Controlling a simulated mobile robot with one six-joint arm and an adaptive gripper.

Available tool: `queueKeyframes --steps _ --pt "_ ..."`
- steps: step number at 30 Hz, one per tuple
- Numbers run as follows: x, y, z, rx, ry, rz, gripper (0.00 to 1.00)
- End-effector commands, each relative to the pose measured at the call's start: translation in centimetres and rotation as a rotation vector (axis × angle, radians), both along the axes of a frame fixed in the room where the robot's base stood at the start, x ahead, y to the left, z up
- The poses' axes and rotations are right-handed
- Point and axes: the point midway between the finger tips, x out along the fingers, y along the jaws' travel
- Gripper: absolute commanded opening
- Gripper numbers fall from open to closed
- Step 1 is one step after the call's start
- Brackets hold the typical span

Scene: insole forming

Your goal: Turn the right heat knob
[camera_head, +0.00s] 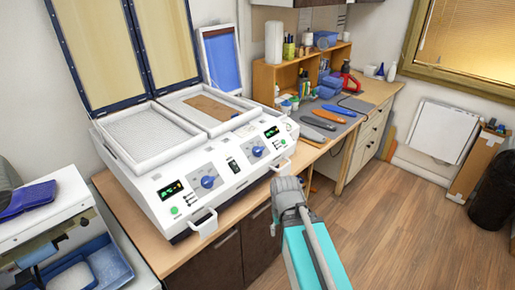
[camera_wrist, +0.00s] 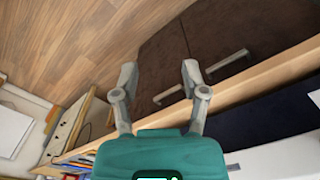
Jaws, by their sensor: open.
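The right heat knob (camera_head: 258,151) is a blue round dial on the sloped front panel of the white forming machine (camera_head: 150,192). A matching left heat knob (camera_head: 208,181) sits further left on the same panel. My gripper (camera_wrist: 160,69) shows in the wrist view with its two grey fingers apart and nothing between them. The fingers point toward the floor and dark cabinet fronts, and neither knob is seen there. In the head view my grey and teal arm is in front of the bench, below and right of the right knob, apart from it; the fingers cannot be made out.
White handles stick out at the machine's front, one (camera_head: 282,165) below the right knob. Both lids (camera_head: 148,40) stand open. A brown piece (camera_head: 212,107) lies in the right bed. Tools lie on a grey mat (camera_head: 325,122) to the right. The wooden floor (camera_head: 405,215) is clear.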

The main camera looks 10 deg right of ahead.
Motion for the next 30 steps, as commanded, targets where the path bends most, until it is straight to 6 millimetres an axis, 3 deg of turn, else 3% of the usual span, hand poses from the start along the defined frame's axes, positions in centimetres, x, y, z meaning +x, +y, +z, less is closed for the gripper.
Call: queueKeyframes --steps 9,16,23,30 --pt "0.0 0.0 0.0 0.0 0.0 0.0 0.59" --pt "0.6 0.0 0.7 0.005 -0.006 0.012 1.0" --pt "3.0 0.7 3.5 0.028 -0.032 0.077 1.0" --pt "7.6 0.4 8.1 0.067 -0.091 0.189 1.0"
